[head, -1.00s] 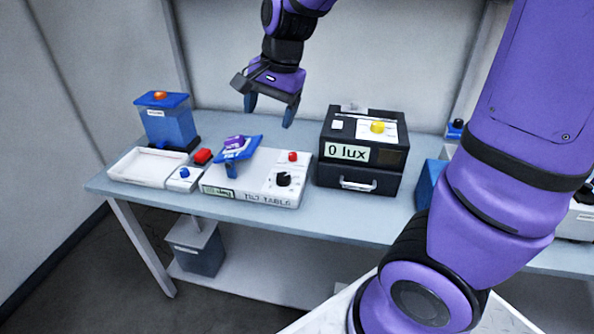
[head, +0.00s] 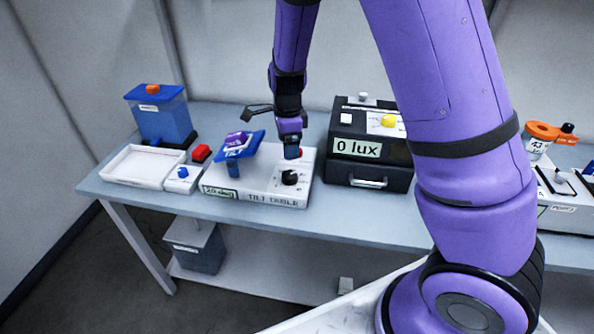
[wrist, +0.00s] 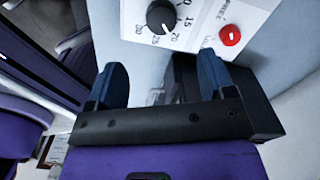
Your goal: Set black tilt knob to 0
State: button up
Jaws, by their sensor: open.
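The black tilt knob (head: 289,177) sits on the front right of the white tilt table (head: 262,186). In the wrist view the knob (wrist: 161,15) is near the top edge, partly cut off, with a printed number scale around it; its exact setting is hard to read. The table's small green display (head: 219,192) is too blurred to read surely. The blue tilt plate (head: 240,148) is tilted, with a purple object (head: 238,137) on it. My gripper (head: 292,153) is open and empty, above and just behind the knob; its blue fingers also show in the wrist view (wrist: 163,78), apart from the knob.
A red button (wrist: 230,36) is on the same panel, close to one finger. The dark light box (head: 368,150) reading 0 lux stands just right. Left are a white tray (head: 143,181), a blue knob box (head: 183,178), a red block (head: 201,153) and a blue container (head: 160,118).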

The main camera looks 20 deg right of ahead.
aim_at(289, 174)
notch_tip(289, 174, down, 11)
jog(key=shift+w+d+f, duration=0.1)
dwell(0.5)
jog(key=c, duration=0.9)
